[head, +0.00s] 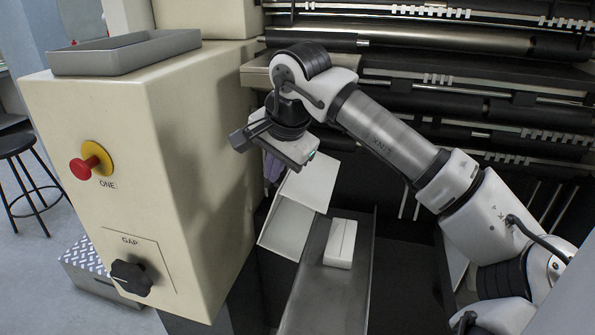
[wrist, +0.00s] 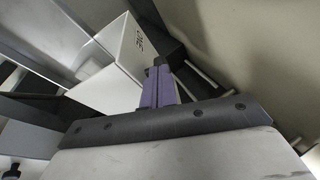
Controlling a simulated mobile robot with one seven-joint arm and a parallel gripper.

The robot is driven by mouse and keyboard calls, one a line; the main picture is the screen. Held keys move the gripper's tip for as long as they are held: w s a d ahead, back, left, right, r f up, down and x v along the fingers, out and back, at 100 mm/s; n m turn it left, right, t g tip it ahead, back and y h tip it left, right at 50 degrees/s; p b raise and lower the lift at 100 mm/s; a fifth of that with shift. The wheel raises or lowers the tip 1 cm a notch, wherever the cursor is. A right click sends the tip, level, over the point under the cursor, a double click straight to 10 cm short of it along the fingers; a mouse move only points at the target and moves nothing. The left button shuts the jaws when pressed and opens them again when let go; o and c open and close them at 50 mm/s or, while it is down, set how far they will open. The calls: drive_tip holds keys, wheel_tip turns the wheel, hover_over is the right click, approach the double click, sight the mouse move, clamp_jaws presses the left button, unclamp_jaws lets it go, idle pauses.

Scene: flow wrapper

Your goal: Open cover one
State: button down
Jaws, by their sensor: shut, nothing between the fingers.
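Cover one (head: 308,184) is a white, angled, box-like cover beside the cream cabinet, at the head of the dark chute. Its lettered face (wrist: 120,62) shows in the wrist view, with the word ONE upside down. My gripper (head: 272,170) points down just left of the cover, between it and the cabinet; the wrist partly hides its fingers in the head view. In the wrist view my purple fingers (wrist: 158,86) are together and empty, close to the cover's edge. I cannot tell whether they touch it.
The cream cabinet (head: 200,150) stands close on the left, with a red button (head: 84,168) and a black knob (head: 131,277). A grey tray (head: 125,52) tops it. A white box (head: 340,243) lies on the dark chute (head: 325,305). Machine rollers (head: 450,38) fill the back.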

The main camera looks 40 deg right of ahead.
drive_tip(key=shift+w+a+f+b, duration=0.4)
drive_tip(key=shift+w+a+f, duration=0.2)
drive_tip(key=shift+w+a, duration=0.3)
drive_tip(key=shift+w+a+f+b, duration=0.4)
drive_tip(key=shift+w+a+f, duration=0.25)
drive_tip(key=shift+w, duration=0.4)
drive_tip(key=shift+a+r, duration=0.1)
drive_tip(key=shift+r, duration=0.1)
